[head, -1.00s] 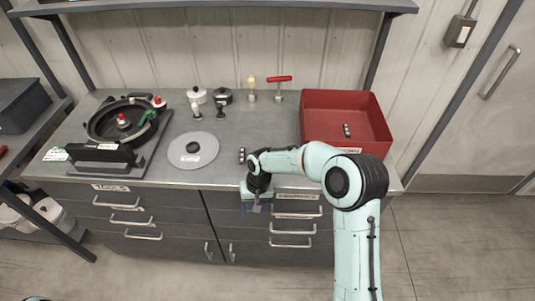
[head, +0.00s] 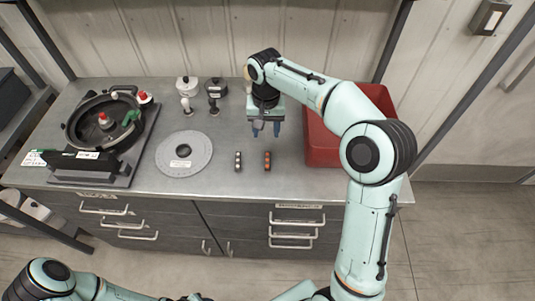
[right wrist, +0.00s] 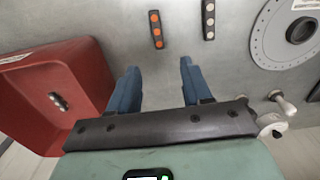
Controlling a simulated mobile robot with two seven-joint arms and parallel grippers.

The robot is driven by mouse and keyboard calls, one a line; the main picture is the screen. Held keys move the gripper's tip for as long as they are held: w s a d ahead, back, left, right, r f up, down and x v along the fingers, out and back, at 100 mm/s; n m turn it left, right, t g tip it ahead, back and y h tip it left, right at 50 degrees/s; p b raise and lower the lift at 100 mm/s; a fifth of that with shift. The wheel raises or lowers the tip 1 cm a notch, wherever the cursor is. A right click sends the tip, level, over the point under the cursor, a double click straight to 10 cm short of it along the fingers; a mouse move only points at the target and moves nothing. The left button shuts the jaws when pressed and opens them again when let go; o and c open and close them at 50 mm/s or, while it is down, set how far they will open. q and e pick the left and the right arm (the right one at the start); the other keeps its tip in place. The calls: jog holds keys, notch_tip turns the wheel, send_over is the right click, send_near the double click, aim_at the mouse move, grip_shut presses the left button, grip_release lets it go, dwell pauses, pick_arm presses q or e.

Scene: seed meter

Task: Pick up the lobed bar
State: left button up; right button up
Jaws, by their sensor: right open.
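Two short dark bars lie on the grey bench in the head view: one with pale round spots (head: 238,161) and, right of it, one with orange spots (head: 267,160). The pale-spotted bar (right wrist: 208,20) and orange-spotted bar (right wrist: 156,30) also show in the right wrist view. A third small bar with pale spots (right wrist: 58,101) lies in the red bin. I cannot tell which is the lobed bar. My right gripper (head: 266,130) is open and empty above the bench, behind the orange-spotted bar; its blue fingers (right wrist: 160,72) are apart from everything. My left gripper is out of view.
The red bin (head: 321,152) stands right of the bars. A grey disc (head: 184,168) lies to their left, with a round black seed-meter housing (head: 75,137) further left. White and black knobbed parts stand behind the disc. Bench around the bars is clear.

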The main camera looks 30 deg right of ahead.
send_over(267, 158)
notch_tip(267, 158, down, 6)
jog(key=shift+s+f+b, duration=0.15)
jog(key=shift+f+b, duration=0.05)
jog(key=shift+b, duration=0.2)
jog(key=shift+f, duration=0.55)
notch_tip(267, 158, down, 5)
jog(key=shift+r, duration=0.1)
grip_shut()
